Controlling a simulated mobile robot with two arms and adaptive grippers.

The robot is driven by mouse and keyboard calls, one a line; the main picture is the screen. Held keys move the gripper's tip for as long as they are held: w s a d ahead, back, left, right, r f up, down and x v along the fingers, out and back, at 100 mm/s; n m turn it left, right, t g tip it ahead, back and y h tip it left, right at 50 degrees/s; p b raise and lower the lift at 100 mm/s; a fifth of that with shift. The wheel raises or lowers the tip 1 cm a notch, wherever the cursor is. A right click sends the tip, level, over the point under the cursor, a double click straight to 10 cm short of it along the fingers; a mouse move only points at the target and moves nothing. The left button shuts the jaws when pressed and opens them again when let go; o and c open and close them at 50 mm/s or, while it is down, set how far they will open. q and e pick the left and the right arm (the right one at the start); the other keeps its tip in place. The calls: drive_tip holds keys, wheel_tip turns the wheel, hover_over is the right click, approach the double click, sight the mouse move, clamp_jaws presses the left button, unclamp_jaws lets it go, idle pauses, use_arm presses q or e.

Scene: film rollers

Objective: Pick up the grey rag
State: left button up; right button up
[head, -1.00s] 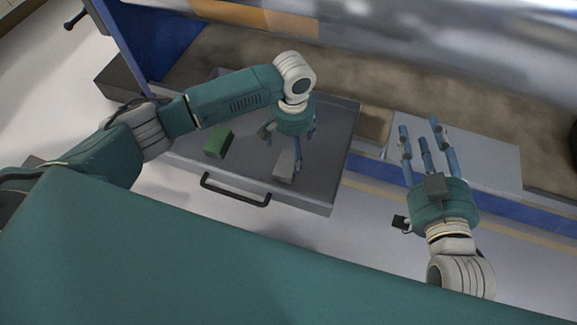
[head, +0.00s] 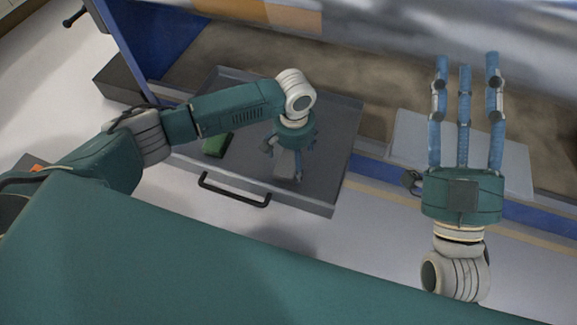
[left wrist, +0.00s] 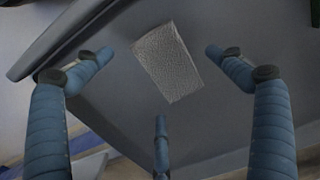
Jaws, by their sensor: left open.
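The grey rag (left wrist: 168,62), a pale textured rectangle, lies flat on the floor of the open drawer (head: 340,150). It shows clearly in the left wrist view, between the spread fingers of my left gripper (head: 287,174). That gripper is open, points down and is just above the rag, with no finger seen closing on it. In the head view the gripper hides most or all of the rag. My right gripper (head: 466,62) is at the right with its fingers straight and spread, open and empty.
A green block (head: 217,144) lies in the drawer left of my left gripper. The drawer has a black handle (head: 234,194) at its front and raised edges. A light flat panel (head: 410,140) is to the right, and a large metallic roller (head: 450,25) is behind.

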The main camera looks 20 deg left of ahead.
use_arm(q)
drive_tip(key=shift+f+b, duration=0.3)
drive_tip(key=shift+f, duration=0.65)
use_arm(e)
drive_tip(key=s+r+t, duration=0.1)
drive_tip(key=r, duration=0.1)
drive_tip(key=s+r+t+y, duration=0.1)
drive_tip(key=s+r, duration=0.1)
drive_tip(key=shift+s+d, duration=0.2)
use_arm(q)
drive_tip(key=c, duration=1.1)
